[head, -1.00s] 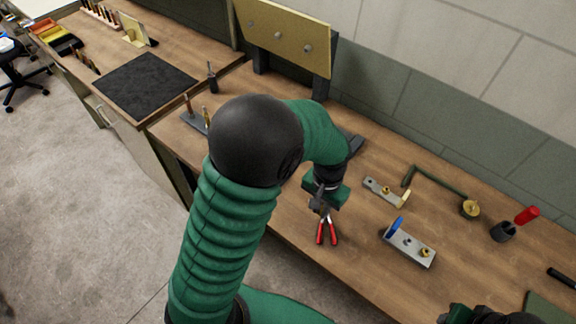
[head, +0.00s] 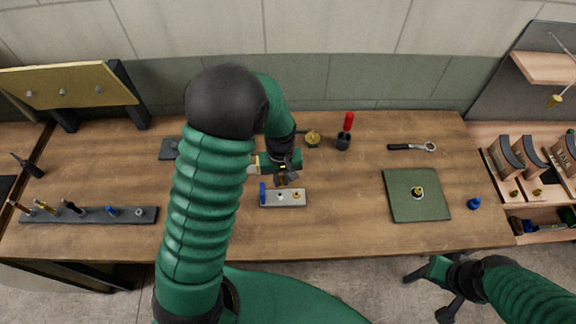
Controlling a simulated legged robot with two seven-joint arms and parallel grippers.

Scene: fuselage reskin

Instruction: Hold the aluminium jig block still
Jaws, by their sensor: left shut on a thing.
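The aluminium jig block (head: 284,199) lies on the wooden bench near its middle. It is a pale metal bar with a blue upright piece at its left end and round fittings on top, one of them brass. My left gripper (head: 286,181) reaches down from behind my bent arm and is shut on the block at its back edge. Its fingertips are small and dark here, so the exact contact is hard to see. My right gripper (head: 428,290) hangs empty over the floor in front of the bench, its two dark fingers apart.
A red-handled tool in a black cup (head: 344,134), a brass round piece (head: 313,138) and a ratchet (head: 412,147) lie behind. A green mat (head: 416,196) with a small fitting lies right. A tool rack (head: 88,214) stands left. Bench between block and mat is clear.

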